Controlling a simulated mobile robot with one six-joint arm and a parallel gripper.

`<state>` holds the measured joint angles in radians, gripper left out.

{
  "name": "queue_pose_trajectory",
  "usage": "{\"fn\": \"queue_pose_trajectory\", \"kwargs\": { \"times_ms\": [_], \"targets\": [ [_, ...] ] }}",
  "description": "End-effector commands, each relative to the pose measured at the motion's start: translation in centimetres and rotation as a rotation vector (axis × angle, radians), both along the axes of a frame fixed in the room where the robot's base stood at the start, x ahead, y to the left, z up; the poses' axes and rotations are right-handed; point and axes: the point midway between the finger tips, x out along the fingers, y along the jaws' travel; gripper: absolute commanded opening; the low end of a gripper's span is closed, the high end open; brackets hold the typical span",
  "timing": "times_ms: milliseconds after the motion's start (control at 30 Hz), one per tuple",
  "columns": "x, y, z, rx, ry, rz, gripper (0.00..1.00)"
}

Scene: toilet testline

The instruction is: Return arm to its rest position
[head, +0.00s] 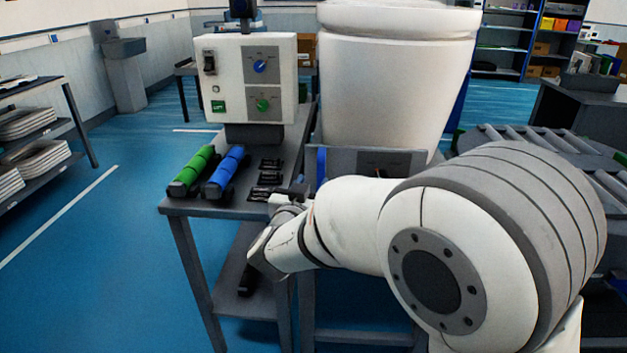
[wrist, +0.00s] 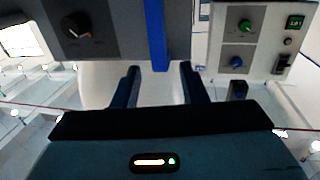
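My arm reaches from the lower right of the head view toward the right edge of the grey workbench (head: 200,207). In the head view the gripper end is small and partly hidden by the wrist, near the bench's front right corner. The wrist view looks upside down at a blue upright strip (wrist: 155,35) and a grey panel with a black knob (wrist: 72,22). I cannot tell whether the fingers touch anything.
A green cylinder (head: 195,168) and a blue cylinder (head: 228,168) lie on the bench beside small black parts (head: 266,178). A white control box (head: 226,85) stands behind them. A large white toilet (head: 388,80) stands behind my arm.

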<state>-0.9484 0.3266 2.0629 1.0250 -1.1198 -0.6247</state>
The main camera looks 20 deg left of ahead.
Motion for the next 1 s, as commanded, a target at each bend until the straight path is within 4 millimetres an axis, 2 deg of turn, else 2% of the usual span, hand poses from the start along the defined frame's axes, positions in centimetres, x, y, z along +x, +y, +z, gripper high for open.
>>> {"fn": "queue_pose_trajectory", "kwargs": {
  "times_ms": [333, 467, 567, 733, 867, 1000],
  "targets": [
    [0.1, -0.1, 0.1, 0.001, 0.001, 0.001, 0.39],
    [0.9, -1.1, 1.6, 0.015, 0.030, 0.030, 0.39],
    [2.0, -3.1, 3.7, 0.037, 0.097, 0.091, 0.39],
    [2.3, -8.6, 7.3, 0.056, 0.282, 0.213, 0.39],
    [0.6, -13.6, 8.8, 0.044, 0.456, 0.266, 0.39],
    [-3.2, -19.7, 9.7, 0.016, 0.668, 0.268, 0.39]
  ]
}}
